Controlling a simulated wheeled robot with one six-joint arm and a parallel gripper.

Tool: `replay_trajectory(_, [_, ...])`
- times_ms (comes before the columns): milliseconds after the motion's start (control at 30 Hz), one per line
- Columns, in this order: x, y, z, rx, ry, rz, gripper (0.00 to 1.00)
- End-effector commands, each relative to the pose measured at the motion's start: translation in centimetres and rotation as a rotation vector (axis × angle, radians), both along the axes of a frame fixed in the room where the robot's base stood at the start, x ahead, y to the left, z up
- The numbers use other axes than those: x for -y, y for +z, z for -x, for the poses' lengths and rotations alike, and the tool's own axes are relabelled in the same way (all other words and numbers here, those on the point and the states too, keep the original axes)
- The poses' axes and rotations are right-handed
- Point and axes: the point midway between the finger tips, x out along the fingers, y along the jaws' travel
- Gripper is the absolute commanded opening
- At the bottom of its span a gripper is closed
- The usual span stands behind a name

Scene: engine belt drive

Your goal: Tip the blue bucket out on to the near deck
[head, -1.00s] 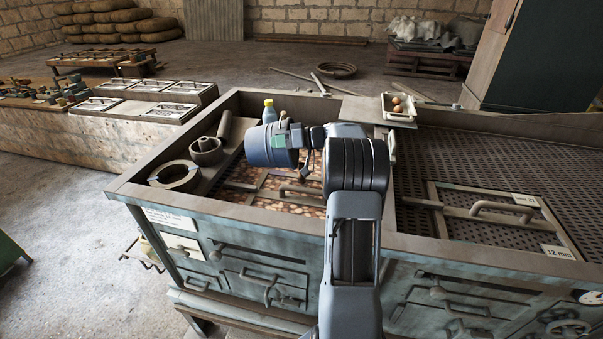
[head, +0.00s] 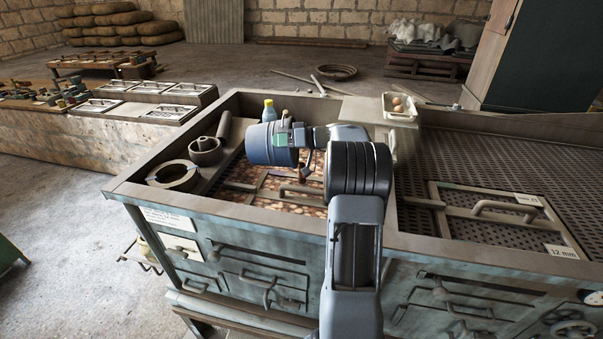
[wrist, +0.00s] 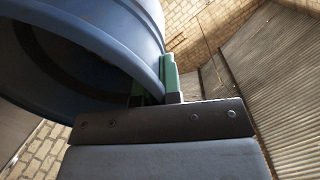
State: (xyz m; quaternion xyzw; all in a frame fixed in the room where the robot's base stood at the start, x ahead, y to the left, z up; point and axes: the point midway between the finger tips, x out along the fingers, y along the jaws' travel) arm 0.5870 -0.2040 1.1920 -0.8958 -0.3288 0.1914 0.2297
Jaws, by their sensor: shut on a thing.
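The blue bucket (head: 268,146) is held on its side above the left bay of the bench. My gripper (head: 290,135) is shut on its rim at the right end, with green finger pads on the wall. The wrist view shows the bucket (wrist: 100,25) large, with its rim and part of its dark inside; I see no contents there. The green fingers (wrist: 168,80) grip the rim. Below the bucket lies a bed of brown, pebble-like pieces (head: 300,209) with a frame and handle. A perforated deck (head: 480,160) fills the right bay. I cannot tell which surface is the near deck.
A split grey ring (head: 173,176), a mortar-like cup (head: 205,152) and a bottle with a yellow cap (head: 269,110) stand along the left bay. A white tray with eggs (head: 400,106) sits at the back. A handled frame (head: 490,212) lies on the perforated deck. Raised bench walls surround both bays.

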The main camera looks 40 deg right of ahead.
Motion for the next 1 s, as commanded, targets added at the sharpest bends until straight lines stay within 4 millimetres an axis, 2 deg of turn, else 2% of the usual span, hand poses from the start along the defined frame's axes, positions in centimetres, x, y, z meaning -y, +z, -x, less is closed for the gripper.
replay_trajectory(1000, [0.47,0.39,0.4,0.036,0.0,-0.036,0.0])
